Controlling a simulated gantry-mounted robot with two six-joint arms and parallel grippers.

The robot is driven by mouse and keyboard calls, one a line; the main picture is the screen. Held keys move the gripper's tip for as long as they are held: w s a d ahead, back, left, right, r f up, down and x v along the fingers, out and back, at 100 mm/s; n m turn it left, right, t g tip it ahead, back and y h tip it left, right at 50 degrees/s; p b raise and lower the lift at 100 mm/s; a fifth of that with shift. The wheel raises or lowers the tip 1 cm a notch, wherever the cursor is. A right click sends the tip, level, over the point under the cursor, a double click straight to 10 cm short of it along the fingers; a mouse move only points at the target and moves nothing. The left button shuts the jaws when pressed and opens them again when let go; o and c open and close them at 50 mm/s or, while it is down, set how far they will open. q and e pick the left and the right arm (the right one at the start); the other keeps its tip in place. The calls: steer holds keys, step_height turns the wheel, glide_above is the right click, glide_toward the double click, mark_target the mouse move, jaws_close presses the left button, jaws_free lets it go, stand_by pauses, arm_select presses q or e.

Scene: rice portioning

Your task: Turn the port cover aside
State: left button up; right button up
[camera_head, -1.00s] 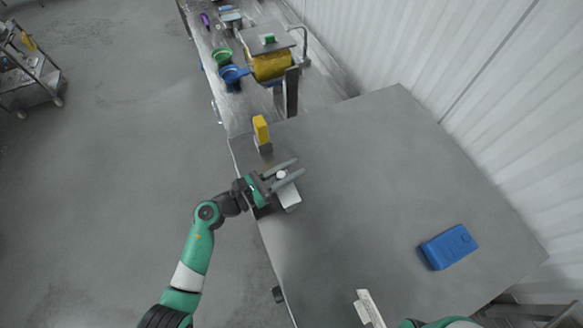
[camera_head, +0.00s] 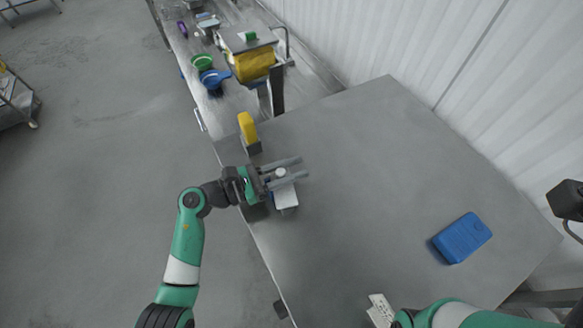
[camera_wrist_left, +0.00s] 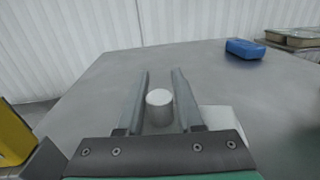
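My left gripper (camera_head: 288,169) is open at the table's left edge. Its two grey fingers lie on either side of a short white round knob (camera_wrist_left: 159,107), with narrow gaps between. The knob stands by a small white block (camera_head: 286,197), partly hidden by the gripper in the left wrist view (camera_wrist_left: 224,122). I cannot tell for certain which part is the port cover. A blue case (camera_head: 462,238) lies on the right of the table, and far right in the left wrist view (camera_wrist_left: 245,49). My right arm shows at the bottom, but its gripper is not in view.
A yellow object (camera_head: 247,127) stands in a dark holder on the grey table (camera_head: 360,150), just beyond my left gripper. A pale labelled item (camera_head: 380,308) lies at the bottom. Blue (camera_head: 214,78) and green bowls (camera_head: 202,62) are on the far counter. The table's middle is clear.

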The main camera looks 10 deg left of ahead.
arm_select(q)
steer(key=shift+o, duration=1.4)
steer(key=shift+a, duration=0.1)
steer(key=shift+s+a, duration=0.2)
steer(key=shift+a, duration=0.1)
steer(key=p+v, duration=0.1)
steer(key=v, duration=0.9)
steer(key=shift+s+a, duration=0.3)
